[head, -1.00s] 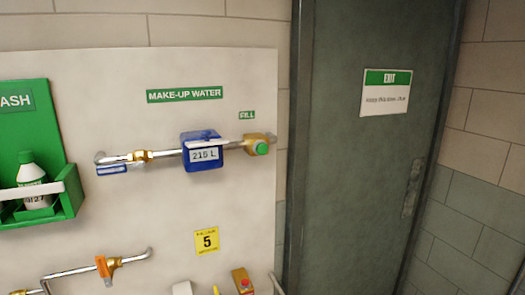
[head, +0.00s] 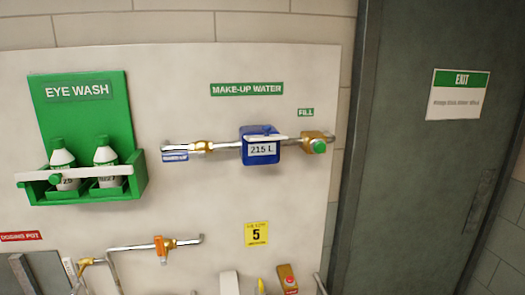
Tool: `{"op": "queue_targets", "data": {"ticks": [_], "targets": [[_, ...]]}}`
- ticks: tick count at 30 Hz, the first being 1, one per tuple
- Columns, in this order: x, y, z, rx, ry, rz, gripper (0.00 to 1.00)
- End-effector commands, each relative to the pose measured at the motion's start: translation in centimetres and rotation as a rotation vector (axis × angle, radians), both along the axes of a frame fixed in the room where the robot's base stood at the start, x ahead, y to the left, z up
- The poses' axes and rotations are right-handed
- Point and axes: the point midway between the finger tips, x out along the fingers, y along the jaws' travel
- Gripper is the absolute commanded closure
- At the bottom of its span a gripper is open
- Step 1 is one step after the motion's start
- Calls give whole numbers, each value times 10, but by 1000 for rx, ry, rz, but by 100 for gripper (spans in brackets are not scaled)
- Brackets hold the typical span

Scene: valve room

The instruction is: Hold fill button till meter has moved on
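The green fill button (head: 319,146) sits on a brass fitting (head: 314,138) at the right end of the make-up water pipe, under a small green FILL label (head: 306,112). The blue meter (head: 260,147) is on the same pipe just to the left of it, and its display reads 215 L. A green MAKE-UP WATER sign (head: 247,89) is above the meter. My gripper is not in view, and nothing touches the button.
A green eye wash station (head: 123,105) with two bottles hangs at the left. Below are a lower pipe with an orange-handled valve (head: 161,247) and a yellow sign (head: 256,235) marked 5. A dark exit door (head: 420,170) stands at the right.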

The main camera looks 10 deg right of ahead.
Motion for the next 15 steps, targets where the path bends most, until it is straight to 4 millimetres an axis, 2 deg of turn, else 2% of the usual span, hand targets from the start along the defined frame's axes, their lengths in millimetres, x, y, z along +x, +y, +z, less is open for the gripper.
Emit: {"op": "queue_targets", "data": {"ticks": [1, 2, 9, 10, 15], "targets": [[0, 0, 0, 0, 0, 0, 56], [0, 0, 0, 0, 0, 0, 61], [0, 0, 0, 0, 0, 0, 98], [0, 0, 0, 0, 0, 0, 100], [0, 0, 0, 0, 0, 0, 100]]}}
